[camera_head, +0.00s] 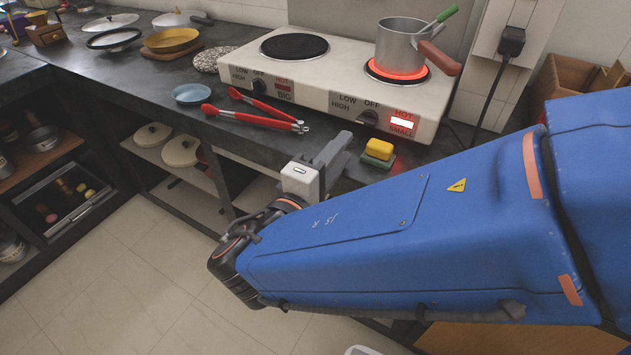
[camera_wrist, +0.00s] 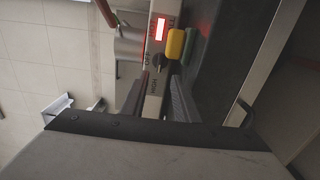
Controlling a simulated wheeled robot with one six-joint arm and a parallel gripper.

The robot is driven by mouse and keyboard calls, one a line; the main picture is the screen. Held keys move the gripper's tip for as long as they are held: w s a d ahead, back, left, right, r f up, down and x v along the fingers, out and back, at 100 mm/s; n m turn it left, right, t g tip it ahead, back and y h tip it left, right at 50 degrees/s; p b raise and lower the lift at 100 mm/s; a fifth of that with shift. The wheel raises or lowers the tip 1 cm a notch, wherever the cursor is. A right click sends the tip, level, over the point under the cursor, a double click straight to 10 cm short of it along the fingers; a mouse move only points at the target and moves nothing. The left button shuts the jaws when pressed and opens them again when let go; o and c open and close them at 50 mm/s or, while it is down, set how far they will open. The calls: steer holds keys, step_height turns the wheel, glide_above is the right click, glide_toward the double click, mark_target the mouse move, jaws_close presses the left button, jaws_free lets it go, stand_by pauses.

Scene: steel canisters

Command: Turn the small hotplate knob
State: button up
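The small hotplate knob (camera_head: 368,117) is a dark dial on the white front panel, between the LOW/OFF/HIGH marks and a lit red HOT light. It also shows in the wrist view (camera_wrist: 158,62), ahead of the gap between my fingers. The small hotplate (camera_head: 372,75) glows red under a steel pot (camera_head: 398,45). My gripper (camera_head: 340,146) is in front of the hotplate unit, left of and below the knob in the head view. In the wrist view its two dark fingers (camera_wrist: 157,98) stand apart with nothing gripped. The fingers look apart from the knob.
A yellow sponge (camera_head: 379,149) on a green block (camera_head: 377,161) lies beside my gripper. Red tongs (camera_head: 253,118) and a blue dish (camera_head: 191,94) lie to the left. The pot's red-brown handle (camera_head: 438,58) overhangs the unit. The large hotplate (camera_head: 295,46) is dark and bare.

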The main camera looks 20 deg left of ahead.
steer(key=s, duration=0.9)
steer(key=shift+a, duration=0.35)
